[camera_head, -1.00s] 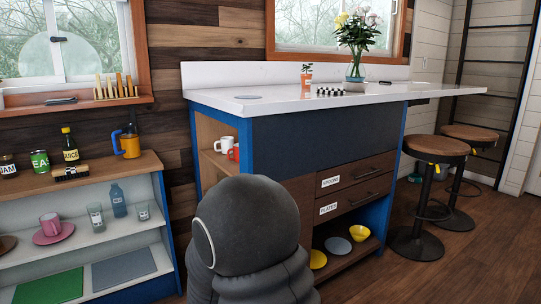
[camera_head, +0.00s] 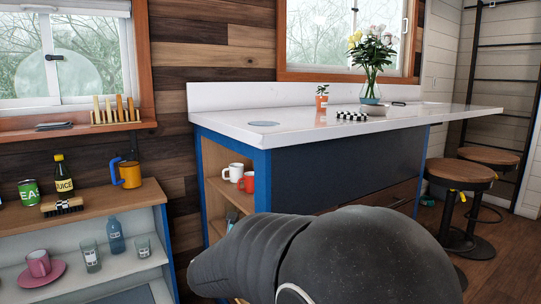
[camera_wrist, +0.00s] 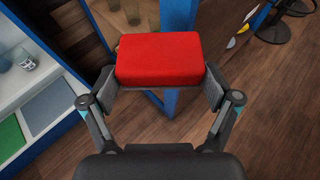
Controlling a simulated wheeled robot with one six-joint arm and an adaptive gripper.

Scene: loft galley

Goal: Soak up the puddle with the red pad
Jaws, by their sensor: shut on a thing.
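In the wrist view, my gripper (camera_wrist: 160,86) is shut on the red pad (camera_wrist: 159,58), a thick rectangular block held between its two fingers. The pad is above the floor, in front of the counter's blue post. In the head view, my dark arm fills the lower middle, and neither the gripper nor the pad shows. A flat grey-blue patch (camera_head: 264,123), which looks like the puddle, lies on the white countertop (camera_head: 310,126) near its left end. The pad is apart from it.
A checkered object (camera_head: 353,116), an orange pot (camera_head: 322,97) and a flower vase (camera_head: 371,75) stand farther along the counter. Mugs (camera_head: 235,171) sit on its side shelf. A low shelf (camera_head: 130,196) with dishes is at left; stools (camera_head: 461,173) are at right.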

